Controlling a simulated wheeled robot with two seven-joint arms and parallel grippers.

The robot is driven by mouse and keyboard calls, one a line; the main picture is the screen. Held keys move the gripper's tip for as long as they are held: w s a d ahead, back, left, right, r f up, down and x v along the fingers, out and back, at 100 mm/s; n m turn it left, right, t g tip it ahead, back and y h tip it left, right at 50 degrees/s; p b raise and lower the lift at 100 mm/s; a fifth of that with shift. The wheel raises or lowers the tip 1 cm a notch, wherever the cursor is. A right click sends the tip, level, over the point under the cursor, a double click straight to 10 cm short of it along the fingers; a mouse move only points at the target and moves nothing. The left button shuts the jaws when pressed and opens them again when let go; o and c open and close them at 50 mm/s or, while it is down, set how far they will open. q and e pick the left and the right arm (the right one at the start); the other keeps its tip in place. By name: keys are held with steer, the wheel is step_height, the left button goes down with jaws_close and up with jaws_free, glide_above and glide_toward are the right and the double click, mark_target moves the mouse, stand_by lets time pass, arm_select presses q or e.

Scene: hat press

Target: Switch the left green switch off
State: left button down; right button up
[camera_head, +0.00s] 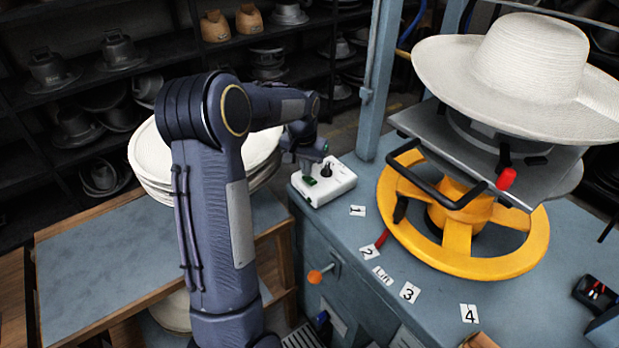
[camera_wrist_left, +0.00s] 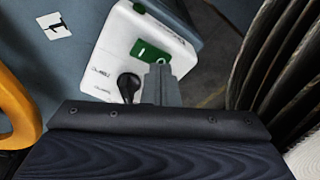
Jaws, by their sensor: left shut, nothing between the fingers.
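A white switch box (camera_head: 338,187) sits on the left end of the blue-grey bench, near its back corner. A green switch (camera_head: 310,181) shows at its left side, beside a black knob (camera_head: 327,171). In the left wrist view the box (camera_wrist_left: 112,48) carries a green rocker (camera_wrist_left: 148,50) with white marks and the black knob (camera_wrist_left: 128,84). My left gripper (camera_head: 307,168) is shut and empty, just over the green switch. In the wrist view its fingertips (camera_wrist_left: 160,72) are close to the rocker; I cannot tell whether they touch. My right gripper is not in view.
A yellow wheel (camera_head: 462,262) and a press plate (camera_head: 440,130) with a white hat (camera_head: 525,75) stand to the right. Stacked white hats (camera_head: 152,165) stand to the left. Numbered labels (camera_head: 410,292) lie on the bench front.

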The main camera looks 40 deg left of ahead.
arm_select(q)
step_height(320, 180, up, 6)
steer(key=p, duration=0.4)
steer(key=shift+r, duration=0.1)
stand_by(0.5)
steer(key=s+d+r+t+h, duration=0.1)
steer(key=s+d+r, duration=0.4)
steer(key=s+d, duration=0.15)
steer(key=s+d+r+t+h, duration=0.1)
steer(key=s+d+r+t, duration=0.1)
steer(key=s+d+r, duration=0.35)
steer(key=s+d+f+h, duration=0.1)
steer(key=s+d+f, duration=0.1)
steer(key=s+d, duration=0.3)
steer(key=s+d+f+m+t+h, duration=0.1)
steer(key=s+d, duration=0.4)
steer(key=s, duration=0.5)
steer(key=shift+f, duration=0.45)
steer(key=shift+w, duration=0.1)
